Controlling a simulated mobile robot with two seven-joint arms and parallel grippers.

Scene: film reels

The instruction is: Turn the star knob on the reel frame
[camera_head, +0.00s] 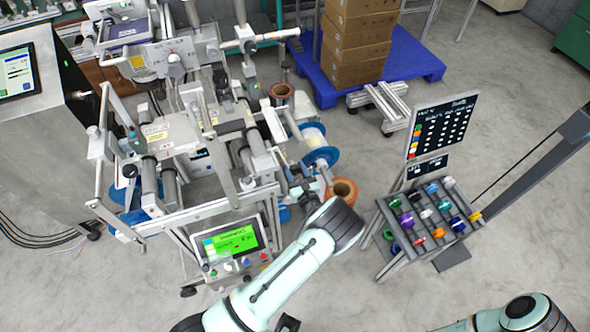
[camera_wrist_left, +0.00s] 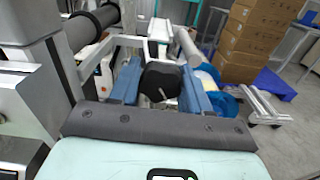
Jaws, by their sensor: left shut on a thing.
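The black star knob (camera_wrist_left: 161,80) is in the middle of the left wrist view, on the reel frame (camera_wrist_left: 110,42). My left gripper (camera_wrist_left: 160,70) has one blue finger on each side of the knob and is shut on it. In the head view, my left arm reaches up from the bottom to the right side of the reel frame (camera_head: 215,205). There my left gripper (camera_head: 296,184) is small and partly covered by my wrist, and I cannot make out the knob. My right arm shows only at the bottom right corner; its gripper is outside the picture.
An orange-brown reel (camera_head: 344,189) and a blue-flanged reel (camera_head: 322,157) sit close to my left gripper. A green-lit control panel (camera_head: 232,241) is at the frame's front. A rack of coloured spools (camera_head: 430,215) stands right. Cardboard boxes (camera_head: 357,40) are behind.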

